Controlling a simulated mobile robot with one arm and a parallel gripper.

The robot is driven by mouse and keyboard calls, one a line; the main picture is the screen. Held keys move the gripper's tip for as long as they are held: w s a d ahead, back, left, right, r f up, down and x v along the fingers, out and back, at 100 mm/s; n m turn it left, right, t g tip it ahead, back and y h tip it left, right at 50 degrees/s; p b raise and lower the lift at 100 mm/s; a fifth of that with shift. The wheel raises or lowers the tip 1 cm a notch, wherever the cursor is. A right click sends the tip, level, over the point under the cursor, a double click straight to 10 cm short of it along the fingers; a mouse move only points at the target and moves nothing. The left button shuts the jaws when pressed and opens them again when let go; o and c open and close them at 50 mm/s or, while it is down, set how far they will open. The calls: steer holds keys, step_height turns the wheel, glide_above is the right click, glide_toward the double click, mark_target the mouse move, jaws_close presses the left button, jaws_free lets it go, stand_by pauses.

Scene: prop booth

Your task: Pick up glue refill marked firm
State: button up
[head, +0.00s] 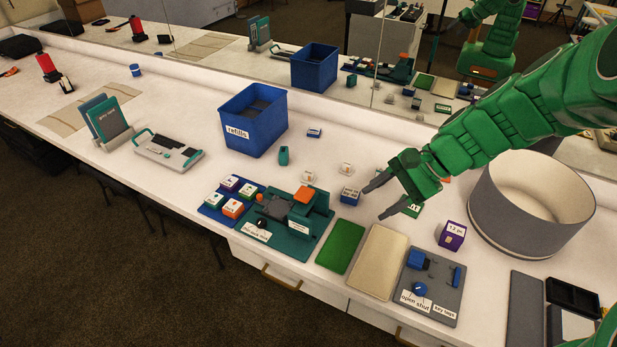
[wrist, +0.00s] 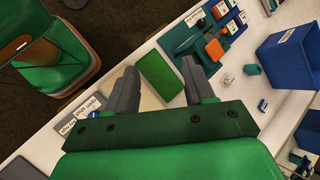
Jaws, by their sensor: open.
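I cannot make out the word "firm" on any piece. Small labelled blocks stand on the counter: a blue one (head: 350,196) near my gripper, a white one (head: 346,168), another white one (head: 308,177), a far blue one (head: 314,133) and a purple one (head: 452,236). Several labelled blocks (head: 232,209) sit in a blue tray left of a teal device (head: 297,222). A plain teal piece (head: 284,155) stands by the bin. My gripper (head: 385,197) is open and empty above the counter, just right of the near blue block; its fingers (wrist: 158,68) span a green mat in the wrist view.
A blue bin marked "refills" (head: 238,133) stands behind the blocks. Green (head: 341,247) and beige (head: 376,262) mats and a grey key-tag device (head: 445,285) lie in front. A mirror backs the counter.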

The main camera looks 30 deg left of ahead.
steer(key=w+a+f+m+y, duration=0.3)
steer(key=w+a+f, duration=0.1)
steer(key=w+a, duration=0.45)
steer(key=m+t+y, duration=0.2)
steer(key=m+y, duration=0.1)
steer(key=m, duration=0.6)
glide_toward(312, 173)
steer(key=x, duration=0.3)
steer(key=shift+s+a+f, duration=0.15)
steer(key=shift+s, duration=0.15)
steer(key=shift+a+f, duration=0.2)
steer(key=shift+a, duration=0.15)
steer(key=shift+x, duration=3.55)
steer(key=shift+w, duration=0.1)
steer(key=shift+r, duration=0.1)
steer(key=shift+c, duration=0.4)
jaws_close()
